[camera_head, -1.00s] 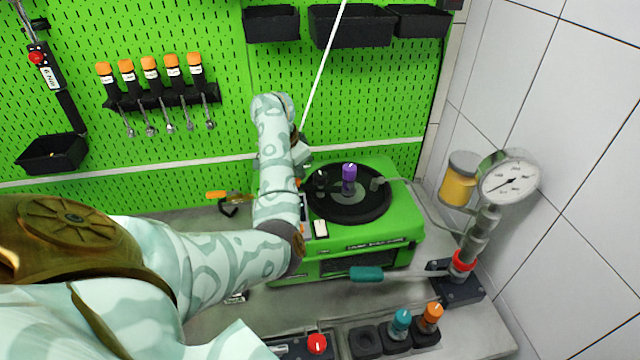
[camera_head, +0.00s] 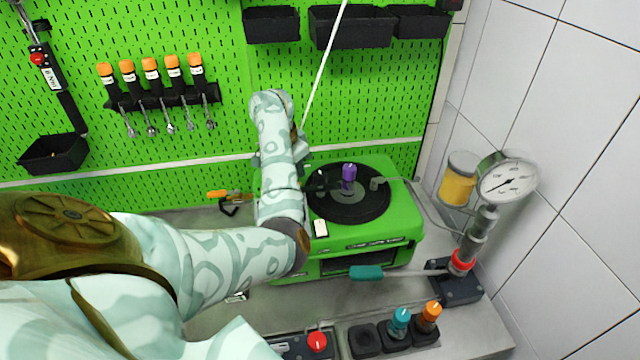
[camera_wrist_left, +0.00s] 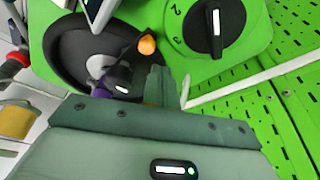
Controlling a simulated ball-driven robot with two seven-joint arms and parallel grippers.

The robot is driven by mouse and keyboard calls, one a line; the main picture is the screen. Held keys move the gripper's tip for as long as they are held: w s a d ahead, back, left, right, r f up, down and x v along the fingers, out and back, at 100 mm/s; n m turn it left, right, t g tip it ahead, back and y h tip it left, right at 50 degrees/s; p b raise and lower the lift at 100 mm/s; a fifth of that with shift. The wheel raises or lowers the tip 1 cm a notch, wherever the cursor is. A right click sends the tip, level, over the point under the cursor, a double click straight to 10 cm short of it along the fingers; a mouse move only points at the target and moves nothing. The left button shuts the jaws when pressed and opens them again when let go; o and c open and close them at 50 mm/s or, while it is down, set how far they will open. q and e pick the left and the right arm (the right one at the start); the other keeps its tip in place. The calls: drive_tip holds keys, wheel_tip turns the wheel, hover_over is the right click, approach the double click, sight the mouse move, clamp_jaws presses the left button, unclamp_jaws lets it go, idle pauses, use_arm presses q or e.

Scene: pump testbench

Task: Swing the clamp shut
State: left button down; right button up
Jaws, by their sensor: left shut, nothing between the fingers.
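The green pump unit (camera_head: 403,222) stands on the bench with a round black top (camera_head: 345,212) and a purple-topped part (camera_head: 349,173) standing on it. A dark lever with an orange tip (camera_wrist_left: 146,45), which looks like the clamp handle, lies over the black top in the left wrist view. Whether the clamp is swung open or shut I cannot tell. My left gripper (camera_wrist_left: 163,78) is shut and empty, with its fingertips close to the lever; contact cannot be made out. In the head view my left arm hides most of this gripper. My right gripper is not in view.
A pressure gauge (camera_head: 508,181) on a stand with a teal-handled lever (camera_head: 366,272) is at the right. Several orange-handled tools (camera_head: 150,67) hang on the green pegboard. Knobbed plugs (camera_head: 399,320) sit in a front block. A large black dial (camera_wrist_left: 215,28) shows beside my fingers.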

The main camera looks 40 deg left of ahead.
use_arm(q)
wheel_tip(320, 180, up, 8)
drive_tip(key=p, duration=0.6)
idle(0.6)
